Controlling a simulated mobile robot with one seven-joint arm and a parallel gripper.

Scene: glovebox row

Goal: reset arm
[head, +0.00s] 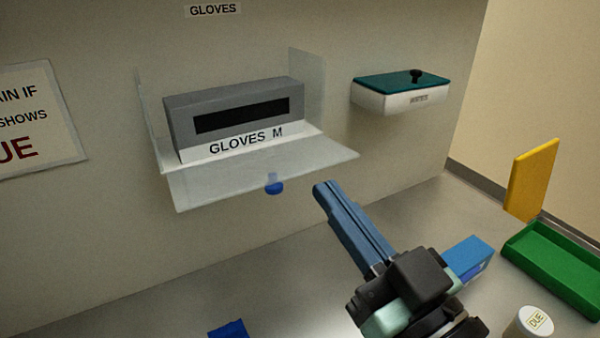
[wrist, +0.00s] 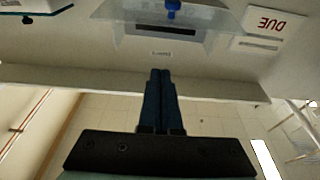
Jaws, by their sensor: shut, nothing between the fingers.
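My gripper (head: 318,188) has long blue fingers that lie together, shut and empty. The task names no other object.
A clear shelf (head: 215,190) holds a grey glove box (head: 240,90), with a blue knob (head: 274,184) at its front. A teal-lidded wipes box (head: 385,100) is on the wall.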

